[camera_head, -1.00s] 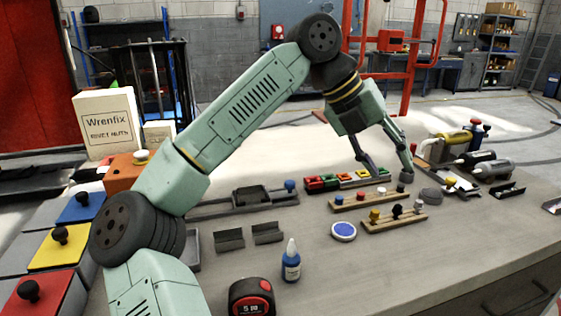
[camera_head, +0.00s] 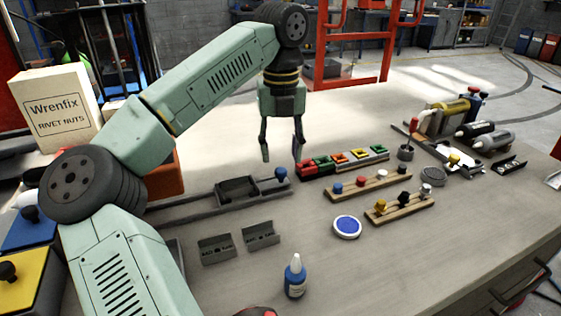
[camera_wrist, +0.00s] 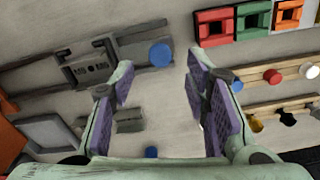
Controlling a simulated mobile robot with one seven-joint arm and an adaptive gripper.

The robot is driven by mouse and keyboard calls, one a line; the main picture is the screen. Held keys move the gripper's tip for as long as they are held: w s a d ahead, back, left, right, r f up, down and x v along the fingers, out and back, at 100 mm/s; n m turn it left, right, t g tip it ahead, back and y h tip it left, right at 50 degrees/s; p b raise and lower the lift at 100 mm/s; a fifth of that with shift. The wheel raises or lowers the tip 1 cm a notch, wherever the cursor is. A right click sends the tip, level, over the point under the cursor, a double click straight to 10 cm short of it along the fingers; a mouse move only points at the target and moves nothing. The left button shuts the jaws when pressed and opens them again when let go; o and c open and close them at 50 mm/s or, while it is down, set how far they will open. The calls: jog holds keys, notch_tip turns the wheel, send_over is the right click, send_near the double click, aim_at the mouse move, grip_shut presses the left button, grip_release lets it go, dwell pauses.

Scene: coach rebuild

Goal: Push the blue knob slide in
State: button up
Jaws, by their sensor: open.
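The blue knob (camera_head: 281,174) stands at the right end of a dark grey slide (camera_head: 238,189) on a long low rail. The slide has a shallow open box left of the knob. In the wrist view the round top of the blue knob (camera_wrist: 161,54) shows beyond and between the fingertips, with the slide's box (camera_wrist: 90,68) to its left. My gripper (camera_head: 282,157) is open, points down and hangs above the knob end of the slide. It also shows in the wrist view (camera_wrist: 160,78), with nothing between its purple pads. It appears apart from the knob.
A row of coloured blocks (camera_head: 343,161) lies close right of the knob. Two wooden peg strips (camera_head: 372,184) are farther right. Bare bench lies behind the rail.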

aim_at(281, 169)
jog(key=shift+f, duration=2.1)
jog(key=shift+c, duration=0.3)
grip_shut()
